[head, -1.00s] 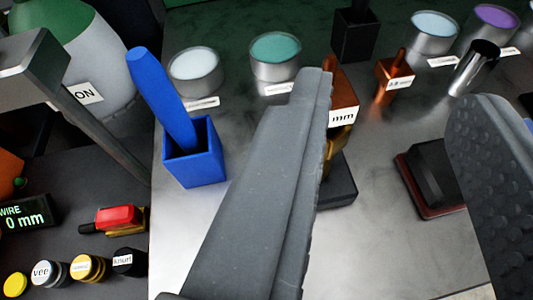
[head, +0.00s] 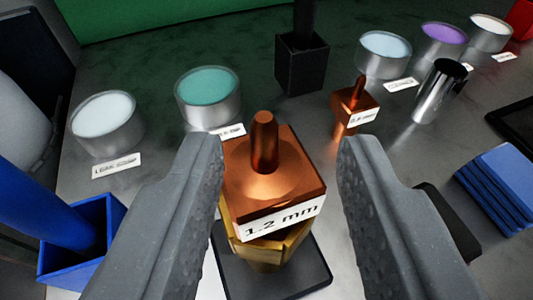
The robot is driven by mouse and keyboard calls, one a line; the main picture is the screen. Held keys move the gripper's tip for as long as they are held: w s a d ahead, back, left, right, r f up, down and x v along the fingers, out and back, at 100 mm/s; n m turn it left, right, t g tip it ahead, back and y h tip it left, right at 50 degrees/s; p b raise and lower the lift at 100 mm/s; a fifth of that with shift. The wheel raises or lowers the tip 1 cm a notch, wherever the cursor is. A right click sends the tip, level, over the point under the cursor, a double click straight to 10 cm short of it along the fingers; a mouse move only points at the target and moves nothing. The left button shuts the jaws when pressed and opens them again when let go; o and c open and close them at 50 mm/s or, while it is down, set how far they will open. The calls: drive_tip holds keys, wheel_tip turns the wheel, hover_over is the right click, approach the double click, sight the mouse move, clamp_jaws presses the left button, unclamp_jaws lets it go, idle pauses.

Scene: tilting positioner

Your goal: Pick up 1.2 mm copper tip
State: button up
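The 1.2 mm copper tip (head: 265,165) is a copper block with a short rounded peg on top and a white "1.2 mm" label on its front. It sits on a brass hex piece (head: 268,240) over a dark square base (head: 275,275). My gripper (head: 282,160) is open, with one grey finger on each side of the copper tip. A gap shows at the right finger; the left finger looks very close to the block, and I cannot tell if it touches.
A smaller labelled copper tip (head: 355,103) and a shiny metal cylinder (head: 440,92) stand behind right. Round cups, white (head: 107,122) and teal (head: 208,97), stand behind left. A blue holder (head: 85,240) is at left, a black holder (head: 302,65) behind, blue stacked pieces (head: 503,188) at right.

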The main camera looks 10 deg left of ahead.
sight(263, 152)
drive_tip(key=shift+a+x, duration=0.15)
drive_tip(key=shift+x, duration=1.2)
drive_tip(key=shift+a+x, duration=0.15)
drive_tip(key=shift+x, duration=1.2)
drive_tip(key=shift+s+f, duration=0.15)
clamp_jaws()
